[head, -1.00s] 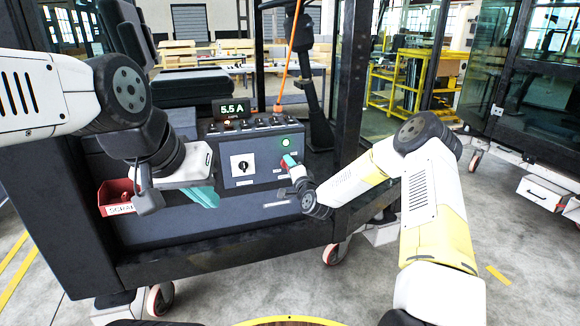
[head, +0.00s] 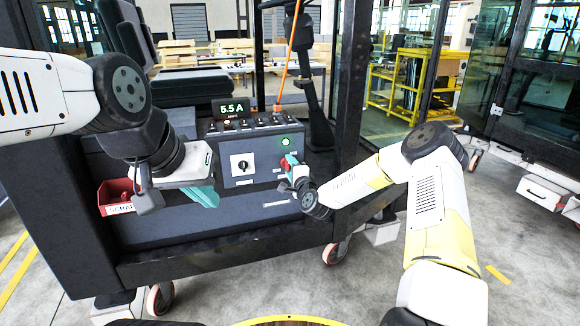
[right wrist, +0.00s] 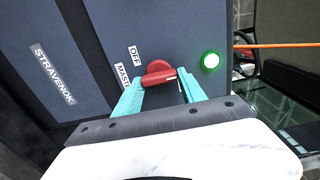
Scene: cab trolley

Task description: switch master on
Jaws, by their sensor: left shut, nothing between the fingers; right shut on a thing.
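The red master switch handle (right wrist: 160,76) sits on the grey panel (right wrist: 185,25). Labels "OFF" (right wrist: 134,56) and "MAST…" (right wrist: 123,75) are beside it, the latter partly hidden by a finger. My right gripper (right wrist: 162,86) is shut on the handle, one teal finger on each side. In the head view the red handle (head: 284,164) shows at the panel's right, with my right gripper (head: 291,171) at it. A green lamp (right wrist: 210,60) near the handle is lit. My left gripper (head: 205,196) is shut and empty in front of the console's left part.
A black rotary switch (head: 242,165) on a white plate is left of the handle. A display (head: 230,109) reads 5.5 A above a row of small knobs. A red scrap bin (head: 115,197) hangs at left. An orange cable (head: 286,75) rises behind the panel.

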